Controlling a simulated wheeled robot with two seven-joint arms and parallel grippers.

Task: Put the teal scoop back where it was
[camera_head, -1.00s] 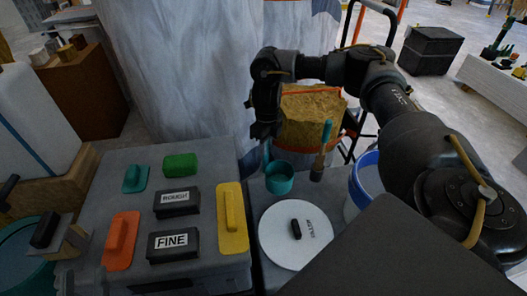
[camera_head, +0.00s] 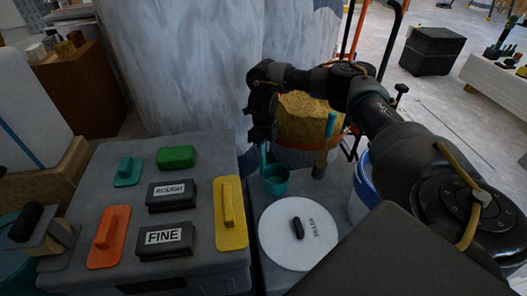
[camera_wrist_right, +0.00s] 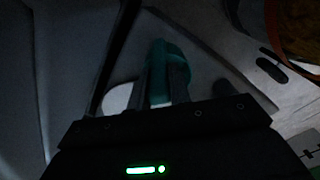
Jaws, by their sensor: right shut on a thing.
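The teal scoop (camera_head: 275,181) is a small cup with an upright handle. It is just behind the round white lid in the head view, over the grey surface. My right gripper (camera_head: 264,142) is above it, shut on its handle. In the right wrist view the teal scoop (camera_wrist_right: 170,52) shows beyond the fingers of my right gripper (camera_wrist_right: 167,88). I cannot tell whether the scoop's bottom touches the surface. My left gripper is not in view.
The white lid (camera_head: 285,250) lies in front of the scoop. A teal-handled brush (camera_head: 325,150) stands at its right, with a blue-rimmed bucket (camera_head: 361,190) beyond. The grey case (camera_head: 205,258) at left holds a yellow float (camera_head: 231,225), an orange float (camera_head: 108,240) and several blocks.

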